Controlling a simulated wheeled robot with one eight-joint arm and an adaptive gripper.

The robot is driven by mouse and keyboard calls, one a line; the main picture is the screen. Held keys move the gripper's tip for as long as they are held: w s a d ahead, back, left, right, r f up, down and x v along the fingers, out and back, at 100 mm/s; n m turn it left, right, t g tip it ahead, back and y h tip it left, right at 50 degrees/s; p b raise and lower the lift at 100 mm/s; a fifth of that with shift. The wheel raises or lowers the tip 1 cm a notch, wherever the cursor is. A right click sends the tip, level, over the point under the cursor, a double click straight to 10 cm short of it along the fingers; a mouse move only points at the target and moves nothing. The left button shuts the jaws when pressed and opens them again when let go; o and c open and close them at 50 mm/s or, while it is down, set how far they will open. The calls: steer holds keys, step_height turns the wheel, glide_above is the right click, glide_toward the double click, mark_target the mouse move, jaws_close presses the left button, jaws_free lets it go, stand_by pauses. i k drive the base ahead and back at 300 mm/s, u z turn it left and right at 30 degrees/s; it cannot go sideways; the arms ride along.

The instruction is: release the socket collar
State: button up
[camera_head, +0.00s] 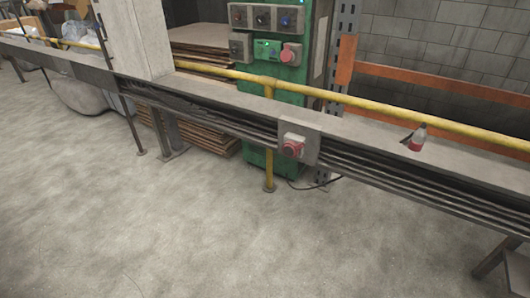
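A red and white round fitting (293,147), which looks like the socket, sits on a grey plate (312,144) on the front of the long rail. It is too small to tell its collar apart from the rest. Nothing is touching its front. My gripper is not in view.
A long grey rail (240,104) with dark bars below crosses the view, with a yellow pipe (390,111) behind it. A green cabinet (292,80) with knobs stands behind. The concrete floor (190,230) in front is clear.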

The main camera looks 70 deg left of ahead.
mark_target(297, 147)
steer(key=u, duration=2.7)
steer(key=k, duration=0.55)
steer(key=u, duration=0.15)
steer(key=i, duration=0.5)
steer(key=z, duration=0.05)
